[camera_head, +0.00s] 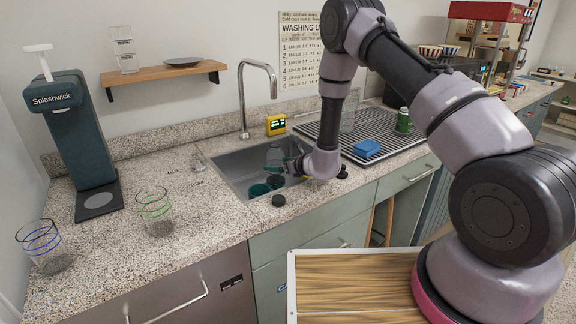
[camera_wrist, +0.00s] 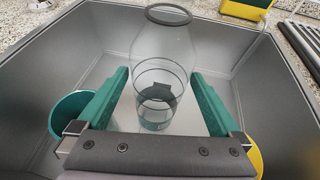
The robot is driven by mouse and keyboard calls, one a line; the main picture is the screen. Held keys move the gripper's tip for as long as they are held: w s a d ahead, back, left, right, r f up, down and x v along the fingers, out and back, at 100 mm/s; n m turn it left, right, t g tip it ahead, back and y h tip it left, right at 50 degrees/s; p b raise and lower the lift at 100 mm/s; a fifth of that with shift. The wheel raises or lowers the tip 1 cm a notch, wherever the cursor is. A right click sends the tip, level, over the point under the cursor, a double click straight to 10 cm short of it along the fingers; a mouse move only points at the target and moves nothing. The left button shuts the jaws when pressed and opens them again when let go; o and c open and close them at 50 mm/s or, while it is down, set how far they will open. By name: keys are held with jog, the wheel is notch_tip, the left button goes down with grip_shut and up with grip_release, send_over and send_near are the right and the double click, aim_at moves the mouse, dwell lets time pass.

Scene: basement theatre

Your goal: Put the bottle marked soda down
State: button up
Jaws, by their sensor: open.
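A clear glass bottle (camera_wrist: 160,55) with a dark ring at its mouth is in the wrist view, down in the grey sink (camera_wrist: 225,45). It stands between the two teal fingers of my open gripper (camera_wrist: 158,78), with a visible gap on each side. A dark patch shows on or through the bottle; no word on it can be read. In the head view my gripper (camera_head: 292,166) reaches into the sink (camera_head: 234,173), and the bottle is only faintly seen there. I cannot tell whether its base touches the sink floor.
In the wrist view a teal cup (camera_wrist: 68,112) is left of the fingers and a yellow cup (camera_wrist: 256,160) right. Left counter has free room.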

jog(key=v, duration=0.6)
jog(key=shift+s+d+r, duration=0.2)
jog(key=shift+s+d, duration=0.05)
jog(key=s+a+r+n+g+y, duration=0.1)
jog(key=s+r+n+g+y, duration=0.25)
jog(key=r, duration=0.85)
jog(key=s+a+r+n+g+y, duration=0.15)
jog(key=s+r+n, duration=0.35)
jog(key=r, duration=0.7)
jog(key=s+d+r+n+g+h, duration=0.3)
jog(key=s+d+r+n, duration=0.45)
jog(key=s+r, duration=0.25)
jog(key=s+d+r+n+t+h, duration=0.2)
jog(key=s+d, duration=0.4)
jog(key=d, duration=0.3)
jog(key=s+d+r+n+t+h, duration=0.3)
jog(key=s+d+r+n+h, duration=0.1)
jog(key=d+h, duration=0.3)
jog(key=shift+s+d+r+n, duration=0.15)
jog(key=shift+s+d+n, duration=0.45)
jog(key=shift+s+d, duration=0.45)
jog(key=shift+w+d, duration=0.15)
jog(key=shift+c, duration=0.3)
